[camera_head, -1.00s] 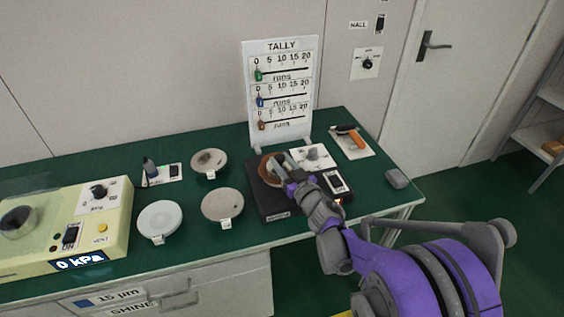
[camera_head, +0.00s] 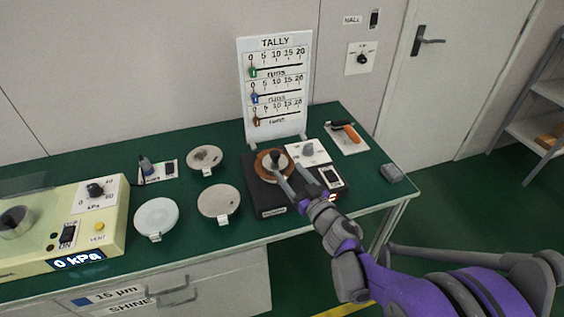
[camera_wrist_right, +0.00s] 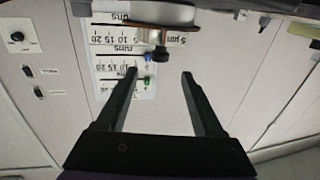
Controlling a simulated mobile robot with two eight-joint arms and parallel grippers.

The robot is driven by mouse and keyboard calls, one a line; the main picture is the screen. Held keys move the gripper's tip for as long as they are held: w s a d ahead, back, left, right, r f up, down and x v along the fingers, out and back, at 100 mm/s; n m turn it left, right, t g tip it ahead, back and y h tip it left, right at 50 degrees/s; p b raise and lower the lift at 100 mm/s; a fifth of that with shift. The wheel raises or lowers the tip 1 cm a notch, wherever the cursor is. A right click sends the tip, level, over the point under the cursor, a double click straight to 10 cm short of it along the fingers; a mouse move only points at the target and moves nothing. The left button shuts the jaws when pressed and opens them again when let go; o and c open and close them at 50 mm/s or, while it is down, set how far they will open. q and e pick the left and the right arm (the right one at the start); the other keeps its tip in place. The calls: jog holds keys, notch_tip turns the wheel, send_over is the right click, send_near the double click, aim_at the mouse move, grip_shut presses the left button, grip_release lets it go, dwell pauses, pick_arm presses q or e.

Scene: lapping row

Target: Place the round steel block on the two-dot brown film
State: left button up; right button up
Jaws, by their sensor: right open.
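The round steel block (camera_head: 274,160), with a dark knob on top, sits on a round brown film (camera_head: 262,169) on the black machine at the right of the bench. It appears upright. Dots on the film cannot be made out. My right gripper (camera_head: 287,175) is open and empty, just in front of the block. In the right wrist view the block (camera_wrist_right: 150,12) is at the top edge, with its knob (camera_wrist_right: 161,55) past the tips of the open fingers (camera_wrist_right: 158,75). My left gripper is not in view.
Other round discs stand to the left: a white one (camera_head: 156,216), a beige one (camera_head: 218,201) and a grey-topped one (camera_head: 205,158). The tally board (camera_head: 275,90) stands behind the machine (camera_head: 264,198). A grey block (camera_head: 391,172) lies near the right edge. A cream pressure unit (camera_head: 110,225) is at left.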

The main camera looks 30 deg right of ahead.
jog(key=s+a+f+g, duration=0.5)
jog(key=s+a+g, duration=0.1)
jog(key=s, duration=0.5)
jog(key=s+a+f+g, duration=0.6)
jog(key=s+a, duration=0.3)
jog(key=s, duration=0.3)
jog(key=shift+f+g+y, duration=0.15)
jog(key=shift+g+y, duration=0.15)
jog(key=shift+g, duration=0.3)
jog(key=shift+s, duration=0.1)
